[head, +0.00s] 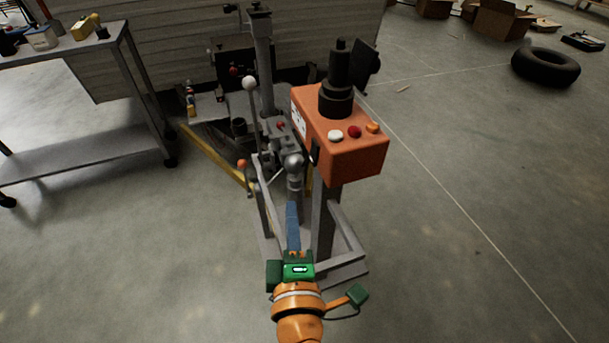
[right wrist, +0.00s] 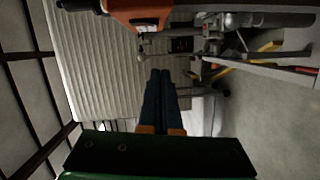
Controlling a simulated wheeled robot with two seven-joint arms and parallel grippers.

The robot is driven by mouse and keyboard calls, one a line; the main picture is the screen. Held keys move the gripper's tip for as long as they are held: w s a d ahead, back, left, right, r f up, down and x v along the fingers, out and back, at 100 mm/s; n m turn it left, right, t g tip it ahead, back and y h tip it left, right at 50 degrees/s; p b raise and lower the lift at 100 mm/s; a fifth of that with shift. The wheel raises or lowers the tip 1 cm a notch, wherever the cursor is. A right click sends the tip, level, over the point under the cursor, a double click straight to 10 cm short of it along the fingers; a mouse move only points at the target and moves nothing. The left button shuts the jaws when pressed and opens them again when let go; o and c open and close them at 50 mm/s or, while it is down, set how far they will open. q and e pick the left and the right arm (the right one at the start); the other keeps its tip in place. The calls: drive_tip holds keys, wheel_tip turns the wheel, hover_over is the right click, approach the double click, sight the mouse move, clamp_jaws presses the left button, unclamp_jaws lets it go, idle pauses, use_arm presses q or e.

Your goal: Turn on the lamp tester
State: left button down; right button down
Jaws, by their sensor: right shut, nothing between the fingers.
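An orange box (head: 345,151) with a tall black cylinder on top stands on a grey post; I take it to be the lamp tester, though no readable label confirms this. White (head: 335,134), red (head: 355,131) and orange (head: 373,127) knobs sit on its top. A small black part (head: 315,152) is on its left side; I cannot tell its setting. The box also shows at the top of the right wrist view (right wrist: 140,13). My right gripper (head: 292,207) is shut and empty, its blue fingers together below and left of the box. My left gripper is out of view.
Grey machinery with a white-knobbed lever (head: 249,84) stands left of the box. A grey floor frame (head: 350,268) surrounds the post's foot. A metal cart (head: 75,160) is at the left, a tire (head: 545,67) at the back right. The right-hand floor is clear.

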sight(313, 152)
drive_tip(key=shift+s+a+r+t, duration=0.15)
drive_tip(key=shift+a+r+t, duration=0.15)
drive_tip(key=shift+r, duration=0.15)
drive_tip(key=w+d+f+p, duration=0.1)
drive_tip(key=w+d, duration=0.2)
drive_tip(key=w, duration=0.8)
drive_tip(key=shift+w, duration=0.15)
drive_tip(key=shift+d, duration=0.2)
